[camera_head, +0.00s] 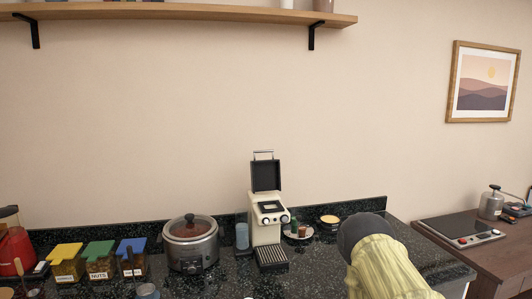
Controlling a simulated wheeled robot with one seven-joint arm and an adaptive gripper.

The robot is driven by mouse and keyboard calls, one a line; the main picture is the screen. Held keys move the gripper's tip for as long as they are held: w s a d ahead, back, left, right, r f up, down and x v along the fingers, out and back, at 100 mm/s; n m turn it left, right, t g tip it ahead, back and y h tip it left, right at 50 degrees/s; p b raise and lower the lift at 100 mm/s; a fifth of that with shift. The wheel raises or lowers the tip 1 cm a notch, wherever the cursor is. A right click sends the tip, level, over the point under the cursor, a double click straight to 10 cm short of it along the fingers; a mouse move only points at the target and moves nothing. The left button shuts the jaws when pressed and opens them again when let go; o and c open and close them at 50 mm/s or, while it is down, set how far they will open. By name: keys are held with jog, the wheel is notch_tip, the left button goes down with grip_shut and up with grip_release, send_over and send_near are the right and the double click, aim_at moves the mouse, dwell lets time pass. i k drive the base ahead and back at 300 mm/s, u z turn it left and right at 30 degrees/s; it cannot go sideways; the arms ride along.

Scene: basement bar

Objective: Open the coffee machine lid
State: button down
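The coffee machine (265,228) is cream with dark parts and stands on the dark speckled counter against the wall. Its dark lid (266,176) stands raised, roughly upright, above the body, with a thin metal handle (263,153) at its top edge. Two round knobs show on its front, and a dark ridged drip tray (271,258) juts out below. A pale yellow arm section with a dark rounded end, apparently mine, is at the lower right, apart from the machine in the picture. My gripper's fingers are not visible.
A slow cooker (191,243) stands left of the machine, with a grey-blue cup (242,236) between. Small items sit right of the machine. Jars with coloured lids (100,262) stand farther left. A wooden shelf (180,14) hangs above; the wall between is bare.

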aim_at(265, 175)
jog(key=i, duration=1)
jog(key=u, duration=0.05)
